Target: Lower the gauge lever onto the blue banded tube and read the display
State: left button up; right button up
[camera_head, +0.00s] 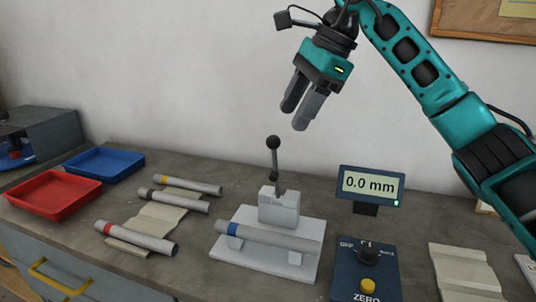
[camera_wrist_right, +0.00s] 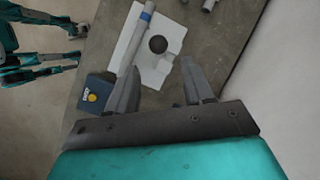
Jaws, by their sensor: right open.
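The gauge lever (camera_head: 274,160) stands upright on its light grey block, its black ball knob on top. The knob (camera_wrist_right: 158,44) also shows in the right wrist view. The grey tube with a blue band (camera_head: 270,236) lies in the white fixture (camera_head: 262,270) in front of the lever, which is not touching it. The display (camera_head: 371,185) reads 0.0 mm. My right gripper (camera_head: 294,113) is open and empty, above the lever and apart from it. Teal and dark parts of my other arm show at the left of the right wrist view; its finger state is unclear.
Tubes with yellow (camera_head: 190,185), black (camera_head: 175,201) and red (camera_head: 138,239) bands rest on holders at left. A dark blue control box (camera_head: 367,285) with a yellow ZERO button sits right of the fixture.

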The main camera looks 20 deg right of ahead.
aim_at(275, 173)
jog(key=x, duration=1.1)
jog(key=shift+a, duration=0.2)
jog(key=shift+w+f, duration=0.1)
jog(key=shift+c, duration=0.2)
